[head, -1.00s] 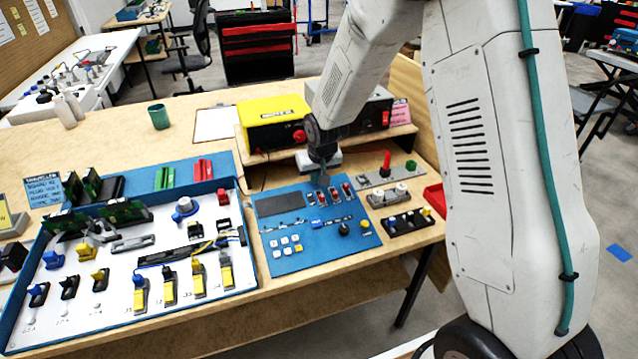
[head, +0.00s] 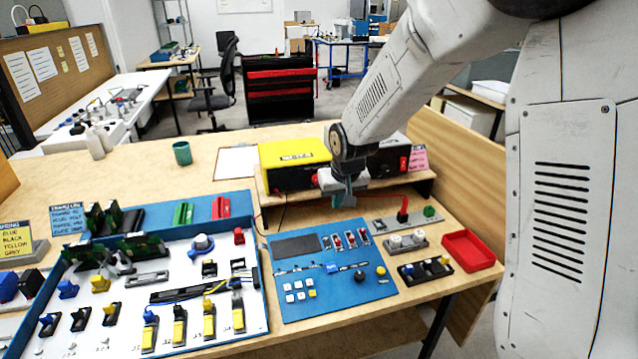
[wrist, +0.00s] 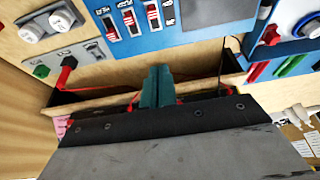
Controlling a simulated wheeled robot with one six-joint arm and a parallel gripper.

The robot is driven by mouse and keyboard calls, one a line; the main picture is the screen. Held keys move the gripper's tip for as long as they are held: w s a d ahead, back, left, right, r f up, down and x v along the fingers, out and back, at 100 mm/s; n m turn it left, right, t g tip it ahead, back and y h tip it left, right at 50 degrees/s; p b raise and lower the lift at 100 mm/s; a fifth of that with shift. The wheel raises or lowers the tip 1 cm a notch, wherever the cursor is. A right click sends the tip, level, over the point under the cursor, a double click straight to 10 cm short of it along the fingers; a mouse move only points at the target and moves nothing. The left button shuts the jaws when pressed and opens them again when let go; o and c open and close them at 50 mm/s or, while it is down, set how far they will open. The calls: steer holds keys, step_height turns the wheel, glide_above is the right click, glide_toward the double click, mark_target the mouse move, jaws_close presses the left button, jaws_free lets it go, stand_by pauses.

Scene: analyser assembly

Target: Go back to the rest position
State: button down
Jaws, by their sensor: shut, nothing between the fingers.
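My gripper (head: 341,198) hangs above the back edge of the blue control panel (head: 340,295), in front of the low wooden shelf. Its teal fingers are together and empty, and they also show in the wrist view (wrist: 157,86). The fingers appear apart from the panel. A red plug (head: 403,210) stands in the grey socket strip (head: 385,222) to the right of the gripper, with a red cable running from it. My forearm hides part of the shelf and the dark box on it.
The analyser tray (head: 262,270), with switches, wires and green boards, fills the table's left side. A yellow-topped box (head: 295,152) stands on the shelf. A red bin (head: 468,252) sits at the right.

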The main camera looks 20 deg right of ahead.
steer(key=s+d+r+g, duration=0.1)
steer(key=s+r, duration=0.4)
steer(key=s, duration=0.7)
steer(key=s+d+r, duration=0.1)
steer(key=s+r, duration=0.4)
steer(key=s, duration=0.6)
steer(key=s+d+r+g, duration=0.1)
steer(key=s+r, duration=0.4)
steer(key=s, duration=0.7)
steer(key=shift+s+d+g, duration=0.15)
steer(key=shift+s+g, duration=0.15)
steer(key=shift+r, duration=0.1)
